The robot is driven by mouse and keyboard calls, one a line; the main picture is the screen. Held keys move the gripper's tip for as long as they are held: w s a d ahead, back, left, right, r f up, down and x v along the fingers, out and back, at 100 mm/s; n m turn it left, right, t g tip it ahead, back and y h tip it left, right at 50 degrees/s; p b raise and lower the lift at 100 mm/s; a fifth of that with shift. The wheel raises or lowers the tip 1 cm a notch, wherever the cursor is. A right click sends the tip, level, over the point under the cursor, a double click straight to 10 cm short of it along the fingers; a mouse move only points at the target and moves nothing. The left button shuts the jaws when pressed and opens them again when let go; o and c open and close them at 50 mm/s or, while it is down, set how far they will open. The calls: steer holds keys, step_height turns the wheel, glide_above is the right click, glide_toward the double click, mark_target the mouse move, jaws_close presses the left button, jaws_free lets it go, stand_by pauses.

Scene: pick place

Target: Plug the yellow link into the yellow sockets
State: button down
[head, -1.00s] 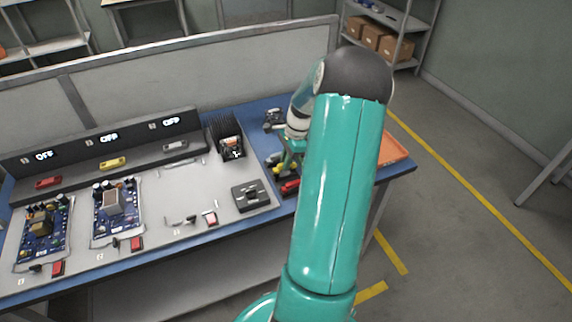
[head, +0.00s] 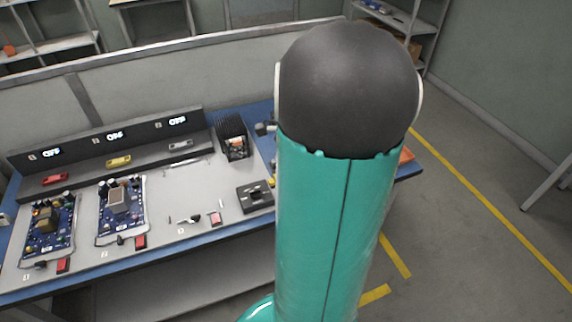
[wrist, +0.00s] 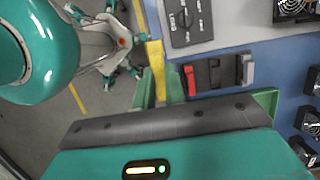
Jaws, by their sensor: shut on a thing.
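My gripper (wrist: 160,88) is shut on the yellow link (wrist: 155,56) in the wrist view. The link sticks out beyond the green fingertips and is clear of the grey board beside it. In the head view my arm hides the gripper and the link. A yellow socket block (head: 119,161) sits on the grey step below the middle OFF display, between a red block (head: 55,179) and a pale grey block (head: 181,144). Its individual socket holes are too small to make out. The yellow sockets are not in the wrist view.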

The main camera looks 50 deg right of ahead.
steer(key=shift+r, duration=1.75)
